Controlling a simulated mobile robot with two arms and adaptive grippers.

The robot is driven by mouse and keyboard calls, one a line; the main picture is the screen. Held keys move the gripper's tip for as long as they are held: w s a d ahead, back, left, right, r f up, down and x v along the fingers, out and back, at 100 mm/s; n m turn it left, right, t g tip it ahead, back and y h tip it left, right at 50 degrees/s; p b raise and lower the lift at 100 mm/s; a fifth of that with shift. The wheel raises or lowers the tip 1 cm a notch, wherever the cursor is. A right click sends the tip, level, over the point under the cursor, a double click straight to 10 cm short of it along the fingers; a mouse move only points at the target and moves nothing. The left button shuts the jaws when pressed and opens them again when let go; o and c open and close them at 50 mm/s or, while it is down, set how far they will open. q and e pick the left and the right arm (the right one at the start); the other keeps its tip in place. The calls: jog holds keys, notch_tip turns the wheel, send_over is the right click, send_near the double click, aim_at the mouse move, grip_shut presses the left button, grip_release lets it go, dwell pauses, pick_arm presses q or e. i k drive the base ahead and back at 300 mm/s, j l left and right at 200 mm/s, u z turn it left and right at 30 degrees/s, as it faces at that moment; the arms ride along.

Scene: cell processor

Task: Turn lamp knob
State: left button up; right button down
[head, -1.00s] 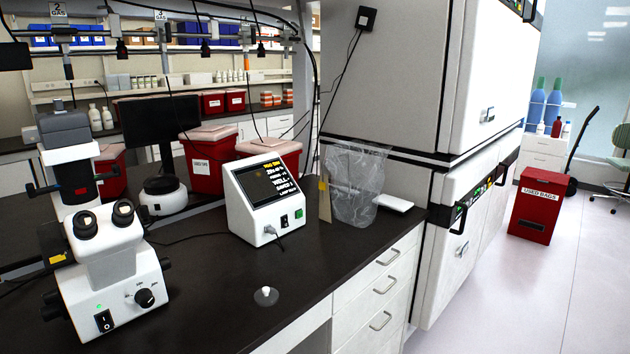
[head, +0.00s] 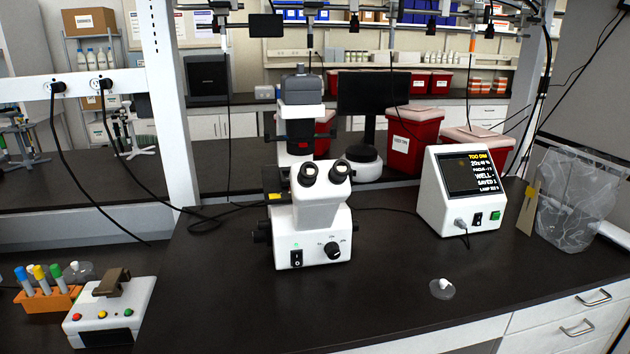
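The white microscope (head: 312,215) stands upright on the black bench in the middle of the head view. Its black lamp knob (head: 333,250) is on the lower front face, with small markings around it. A black rocker switch (head: 296,258) is on the same face, left of the knob, with a small green light above it. To the right, a white monitor box (head: 458,192) has a screen with yellow and white text; its top line appears to read "TOO DIM". Neither of my grippers shows in the head view.
A small clear dish (head: 441,289) lies on the bench right of the microscope. An orange tube rack (head: 48,300) and a white device with coloured buttons (head: 108,312) sit at lower left. A clear bag-lined bin (head: 573,200) stands at right. The bench before the microscope is clear.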

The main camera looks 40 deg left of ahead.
aim_at(262, 224)
jog(key=k+j+u, duration=0.1)
jog(key=j+u, duration=0.4)
jog(key=u, duration=0.2)
jog(key=j+u, duration=0.35)
jog(key=k+l+z, duration=0.1)
jog(key=k+z, duration=0.2)
jog(key=k, duration=0.15)
jog(key=k+l+z, duration=0.3)
jog(key=k, duration=0.15)
jog(key=k+j, duration=0.05)
jog(key=j, duration=0.05)
